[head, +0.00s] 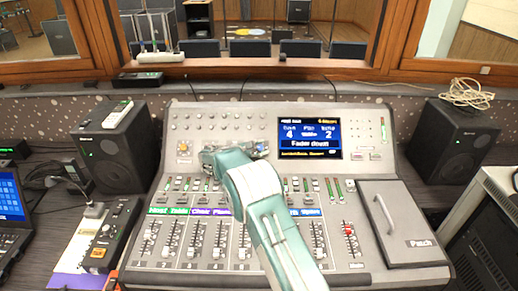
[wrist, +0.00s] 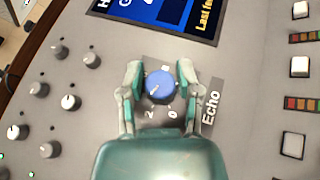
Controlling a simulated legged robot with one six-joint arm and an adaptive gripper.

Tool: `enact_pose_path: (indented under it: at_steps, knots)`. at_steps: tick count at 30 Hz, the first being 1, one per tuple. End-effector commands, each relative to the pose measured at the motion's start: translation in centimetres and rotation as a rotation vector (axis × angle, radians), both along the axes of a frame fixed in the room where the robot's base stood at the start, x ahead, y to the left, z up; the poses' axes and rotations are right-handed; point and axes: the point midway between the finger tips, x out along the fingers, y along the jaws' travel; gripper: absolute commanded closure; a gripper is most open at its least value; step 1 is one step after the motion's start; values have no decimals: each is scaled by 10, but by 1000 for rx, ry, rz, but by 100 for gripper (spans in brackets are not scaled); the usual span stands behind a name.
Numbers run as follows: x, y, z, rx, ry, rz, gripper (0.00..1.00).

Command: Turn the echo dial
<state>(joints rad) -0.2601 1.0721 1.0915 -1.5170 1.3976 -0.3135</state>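The echo dial (wrist: 160,86) is a round blue knob with a pale pointer mark, set on a dark plate on the grey mixing desk. The printed word "Echo" stands to its right, and the numbers 2 and 0 show below it. My gripper (wrist: 160,78) is over the dial, with one finger on its left side and one on its right. The fingers are spread about the knob's width; whether they touch it I cannot tell. In the head view my gripper (head: 230,152) is low over the upper panel, and it and my arm hide the dial.
A lit screen (head: 310,138) reads "Fader down" to the right of my gripper. An orange button (head: 184,147) is to the left. Faders (head: 195,240) fill the lower desk, and a patch cover (head: 402,225) is at right. Several grey knobs (wrist: 38,89) lie left of the dial.

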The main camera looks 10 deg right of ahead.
Motion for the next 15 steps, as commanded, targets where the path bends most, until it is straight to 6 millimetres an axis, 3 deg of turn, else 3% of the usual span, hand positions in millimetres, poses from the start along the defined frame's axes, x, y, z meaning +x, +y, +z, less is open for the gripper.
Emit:
enact_pose_path:
  at_steps: [15]
  knots:
    - [-4, 14, 1, -3, 0, 5, 30]
